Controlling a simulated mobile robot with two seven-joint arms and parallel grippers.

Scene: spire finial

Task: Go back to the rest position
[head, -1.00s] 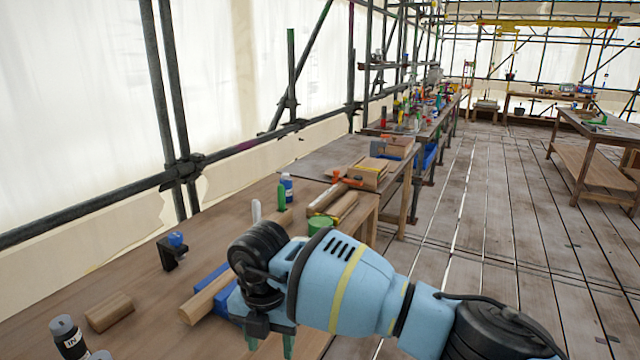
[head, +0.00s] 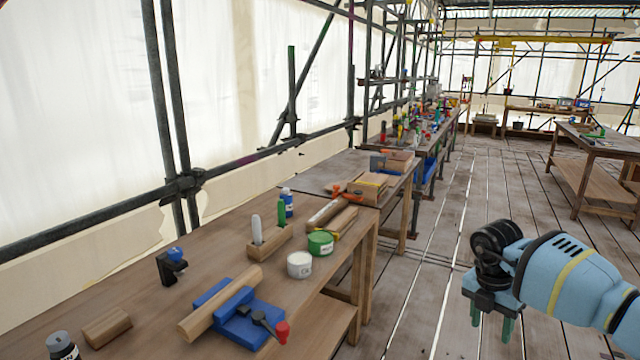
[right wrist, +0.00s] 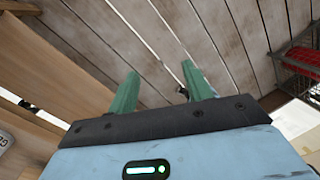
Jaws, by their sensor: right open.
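My right gripper (head: 490,322) hangs at the right of the head view, over the plank floor and clear of the workbench. Its two green fingers are apart and empty; they also show in the right wrist view (right wrist: 160,88) with only floorboards beyond them. A wooden piece (head: 220,303) lies in a blue vise (head: 243,331) with a red-tipped handle on the workbench (head: 130,290). My left gripper is not in view.
On the bench are a white tin (head: 299,265), a green tin (head: 320,243), a wooden holder (head: 269,243) with upright tools, a black clamp (head: 171,268) and a wooden block (head: 107,327). Scaffold poles stand behind. Open floor (head: 430,290) lies right of the bench.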

